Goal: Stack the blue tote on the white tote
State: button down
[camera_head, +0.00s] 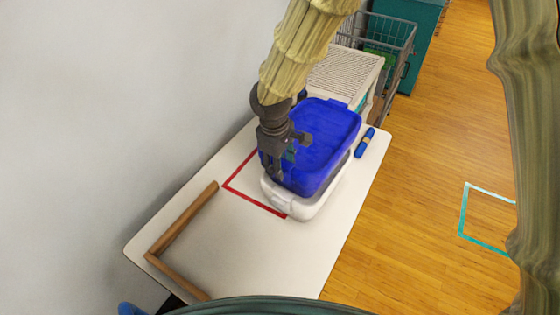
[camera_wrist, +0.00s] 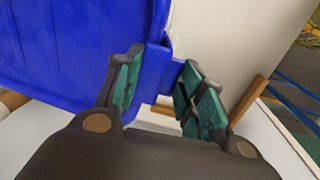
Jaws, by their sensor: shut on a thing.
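The blue tote (camera_head: 330,135) is over the white tote (camera_head: 300,207) on the white table. The white tote's front wall and part of its right side show below it; the rest is covered. I cannot tell whether the blue tote rests fully on the white one or hangs just above it. My gripper (camera_head: 287,158) is at the blue tote's left side, coming from above. In the wrist view, my gripper (camera_wrist: 163,85) is shut on a blue tab at the edge of the blue tote (camera_wrist: 70,45).
A red outline (camera_head: 253,205) lies on the table (camera_head: 235,255) around the totes' left side. Brown wooden bars (camera_head: 185,222) edge the near left. A blue roll (camera_head: 366,142) lies right of the totes. A wicker-topped box (camera_head: 345,72) and wire cart (camera_head: 400,40) stand behind. A wall is left.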

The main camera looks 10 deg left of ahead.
jog(key=shift+f, duration=0.1)
jog(key=c, duration=0.8)
grip_release()
